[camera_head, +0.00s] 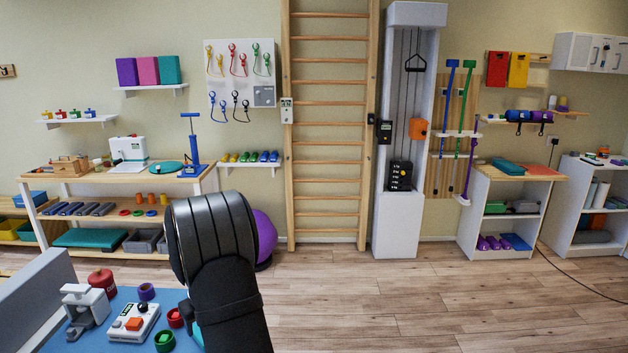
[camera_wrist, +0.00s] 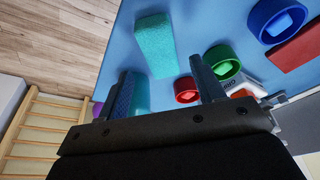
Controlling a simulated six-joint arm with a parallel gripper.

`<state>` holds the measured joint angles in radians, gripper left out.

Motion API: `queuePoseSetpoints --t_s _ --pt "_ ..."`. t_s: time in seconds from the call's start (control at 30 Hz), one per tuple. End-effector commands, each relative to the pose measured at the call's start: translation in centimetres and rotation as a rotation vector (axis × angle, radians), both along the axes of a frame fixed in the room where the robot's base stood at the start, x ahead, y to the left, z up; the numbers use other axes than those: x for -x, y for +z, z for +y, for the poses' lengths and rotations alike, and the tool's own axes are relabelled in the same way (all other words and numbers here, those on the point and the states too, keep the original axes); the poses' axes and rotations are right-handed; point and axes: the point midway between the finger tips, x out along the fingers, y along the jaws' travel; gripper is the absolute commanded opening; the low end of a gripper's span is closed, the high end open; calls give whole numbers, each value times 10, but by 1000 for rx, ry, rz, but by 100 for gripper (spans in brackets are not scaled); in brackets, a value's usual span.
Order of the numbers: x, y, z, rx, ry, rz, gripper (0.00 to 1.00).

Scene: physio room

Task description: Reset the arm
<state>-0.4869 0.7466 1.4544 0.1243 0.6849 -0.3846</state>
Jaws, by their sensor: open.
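My gripper (camera_wrist: 163,98) shows in the wrist view, with its two dark fingers spread apart and nothing between them that they touch. It hangs above a blue table top (camera_wrist: 205,22). Beyond the fingers a teal block (camera_wrist: 155,45) lies on that surface, and a red ring (camera_wrist: 186,90) shows between the fingertips, apart from them. A green ring (camera_wrist: 221,61) is close to the right finger in the picture. In the head view my dark arm rises over the table's right side and hides part of it; the gripper itself cannot be made out there.
On the table are a white device with an orange button (camera_head: 133,324), a grey-white clamp-like device (camera_head: 84,305), a red weight (camera_head: 102,281) and a purple ring (camera_head: 146,291). A blue ring (camera_wrist: 277,20) lies at upper right in the wrist view. The wooden floor (camera_head: 400,310) to the right is clear.

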Motion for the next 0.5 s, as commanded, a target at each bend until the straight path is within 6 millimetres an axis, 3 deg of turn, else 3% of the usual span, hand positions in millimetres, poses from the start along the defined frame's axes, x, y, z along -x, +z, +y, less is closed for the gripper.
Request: queuePoseSetpoints --t_s 0.33,0.5 --pt "-11 -62 11 1 -1 2 62" --pt "-12 -18 11 -3 0 -4 62"
